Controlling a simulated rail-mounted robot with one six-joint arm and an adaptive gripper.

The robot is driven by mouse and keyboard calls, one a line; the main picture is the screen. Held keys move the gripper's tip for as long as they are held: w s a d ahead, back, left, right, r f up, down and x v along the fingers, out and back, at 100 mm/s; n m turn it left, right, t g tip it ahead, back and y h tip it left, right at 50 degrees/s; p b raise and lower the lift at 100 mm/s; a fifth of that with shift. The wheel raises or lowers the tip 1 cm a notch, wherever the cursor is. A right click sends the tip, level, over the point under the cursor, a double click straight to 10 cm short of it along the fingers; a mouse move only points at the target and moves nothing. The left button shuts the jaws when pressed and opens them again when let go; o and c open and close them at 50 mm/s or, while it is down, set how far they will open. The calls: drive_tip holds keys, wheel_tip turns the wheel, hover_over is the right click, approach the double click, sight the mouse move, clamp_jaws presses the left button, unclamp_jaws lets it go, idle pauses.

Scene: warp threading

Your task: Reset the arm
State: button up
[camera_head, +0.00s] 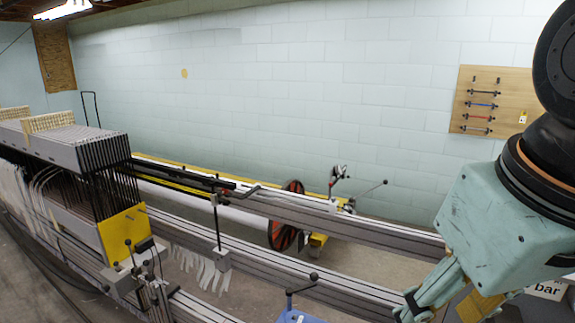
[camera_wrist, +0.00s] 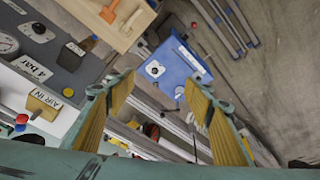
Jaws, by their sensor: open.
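My gripper (camera_head: 440,298) hangs at the lower right of the head view, at the end of my teal arm, partly cut off by the picture's edge. In the wrist view my gripper (camera_wrist: 155,92) shows two yellow-padded fingers spread wide apart. Nothing is between the fingers; they point down over the blue box (camera_wrist: 177,68), which lies beyond the fingertips. The blue box also shows at the bottom of the head view (camera_head: 300,318), left of my gripper.
Grey rails (camera_head: 270,262) run across the middle of the head view. A loom frame with a yellow plate (camera_head: 123,235) stands at the left. A wooden tool board (camera_head: 487,100) hangs on the pale wall. In the wrist view, a panel with a gauge (camera_wrist: 8,44) is at the left.

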drive_tip(key=shift+m, duration=0.9)
drive_tip(key=shift+s+d+r, duration=0.1)
drive_tip(key=shift+s+d, duration=0.1)
drive_tip(key=shift+s, duration=0.9)
drive_tip(key=shift+s+d, duration=0.15)
drive_tip(key=shift+s, duration=0.9)
